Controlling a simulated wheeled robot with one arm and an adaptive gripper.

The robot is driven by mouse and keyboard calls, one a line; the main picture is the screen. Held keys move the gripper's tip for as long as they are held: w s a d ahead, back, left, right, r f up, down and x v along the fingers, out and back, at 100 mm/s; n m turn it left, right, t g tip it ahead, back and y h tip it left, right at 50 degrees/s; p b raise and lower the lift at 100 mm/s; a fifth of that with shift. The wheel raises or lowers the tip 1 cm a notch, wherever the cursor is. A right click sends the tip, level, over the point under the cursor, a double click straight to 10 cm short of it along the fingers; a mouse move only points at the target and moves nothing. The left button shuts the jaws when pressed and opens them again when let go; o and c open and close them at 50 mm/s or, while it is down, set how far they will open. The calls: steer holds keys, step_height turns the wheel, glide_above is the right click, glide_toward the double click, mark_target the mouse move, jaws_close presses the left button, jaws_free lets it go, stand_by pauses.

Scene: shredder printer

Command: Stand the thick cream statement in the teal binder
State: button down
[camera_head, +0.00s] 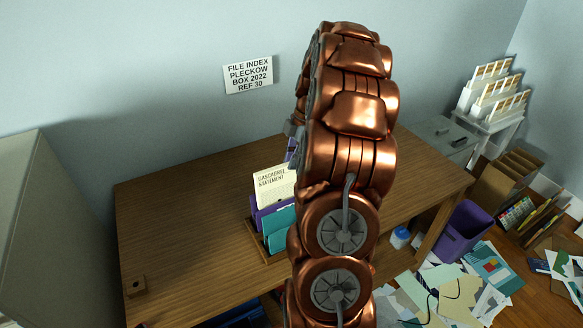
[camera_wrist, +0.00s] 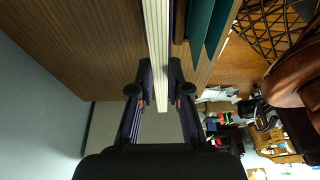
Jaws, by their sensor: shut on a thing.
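The thick cream statement (camera_head: 273,186), printed "GASCARREL STATEMENT", stands upright in the head view; its lower part is hidden by a purple binder (camera_head: 257,217). The teal binder (camera_head: 281,241) is in front of the purple one, partly covered by my arm. In the wrist view the statement (camera_wrist: 157,45) shows edge-on as a pale layered strip between my fingers. My gripper (camera_wrist: 160,92) is shut on it. The teal binder (camera_wrist: 203,22) is to the right of the statement there, apart from it. I cannot tell whether the statement's bottom touches anything.
The binders stand in a wooden rack (camera_head: 254,240) on a brown desk (camera_head: 190,225). The desk's left part is clear. A purple bin (camera_head: 463,228) and scattered papers (camera_head: 470,285) are on the floor at right.

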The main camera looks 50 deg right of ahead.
steer(key=shift+r+b, duration=0.3)
steer(key=shift+r, duration=2.35)
